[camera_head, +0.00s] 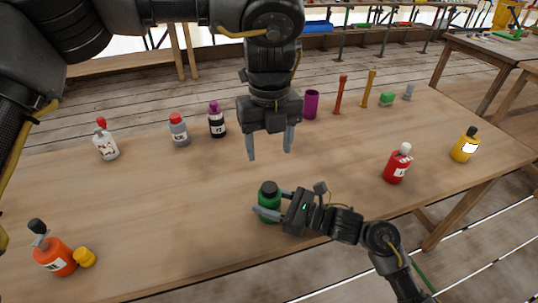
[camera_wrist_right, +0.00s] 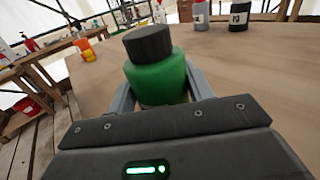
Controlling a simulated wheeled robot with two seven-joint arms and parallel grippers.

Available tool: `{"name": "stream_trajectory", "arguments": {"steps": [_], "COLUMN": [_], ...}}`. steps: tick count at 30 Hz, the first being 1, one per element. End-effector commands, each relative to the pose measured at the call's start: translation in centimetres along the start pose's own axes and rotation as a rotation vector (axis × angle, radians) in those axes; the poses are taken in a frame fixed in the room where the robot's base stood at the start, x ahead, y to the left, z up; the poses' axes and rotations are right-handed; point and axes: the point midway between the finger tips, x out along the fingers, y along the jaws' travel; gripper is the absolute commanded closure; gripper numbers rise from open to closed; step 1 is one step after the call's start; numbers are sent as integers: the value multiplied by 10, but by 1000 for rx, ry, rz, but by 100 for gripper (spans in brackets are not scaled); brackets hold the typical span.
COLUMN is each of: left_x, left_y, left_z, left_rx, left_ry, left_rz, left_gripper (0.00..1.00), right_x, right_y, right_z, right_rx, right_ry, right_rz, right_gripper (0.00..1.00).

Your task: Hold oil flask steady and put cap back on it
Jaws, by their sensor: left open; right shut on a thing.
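A green flask (camera_head: 268,202) with a black cap (camera_head: 268,187) on its top stands near the front edge of the table. My right gripper (camera_head: 270,206) is shut on the flask's body from the right. In the right wrist view the green flask (camera_wrist_right: 158,78) is between the fingers, and its black cap (camera_wrist_right: 148,44) sits on top; I cannot tell whether it is fully tightened. My left gripper (camera_head: 269,153) is open and empty, pointing down, above and behind the flask.
An orange bottle (camera_head: 54,258) with a yellow piece (camera_head: 85,257) beside it is at front left. White (camera_head: 106,146), grey (camera_head: 179,131) and black (camera_head: 217,122) bottles stand behind. Red (camera_head: 397,167) and yellow (camera_head: 464,147) bottles are at right. A purple cup (camera_head: 311,105) is at back. The table middle is clear.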

Motion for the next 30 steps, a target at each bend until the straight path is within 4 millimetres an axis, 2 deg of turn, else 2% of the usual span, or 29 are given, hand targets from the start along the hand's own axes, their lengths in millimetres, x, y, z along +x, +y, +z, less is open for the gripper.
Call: {"name": "stream_trajectory", "arguments": {"steps": [9,10,15,25,30], "left_x": [-2,-2,-2,0,6], "left_y": [0,0,0,0,0], "left_z": [0,0,0,0,0], "left_rx": [1,1,1,1,1], "left_ry": [1,1,1,1,1], "left_rz": [0,0,0,0,0], "left_gripper": [41,41,41,41,41], "right_x": [0,0,0,-4,-27], "right_y": [0,0,0,0,0], "right_z": [0,0,0,-1,-4], "right_rx": [0,0,0,-1,-3], "right_ry": [0,0,0,1,4], "right_rz": [0,0,0,-1,0], "right_gripper": [100,45,23,23,23]}}
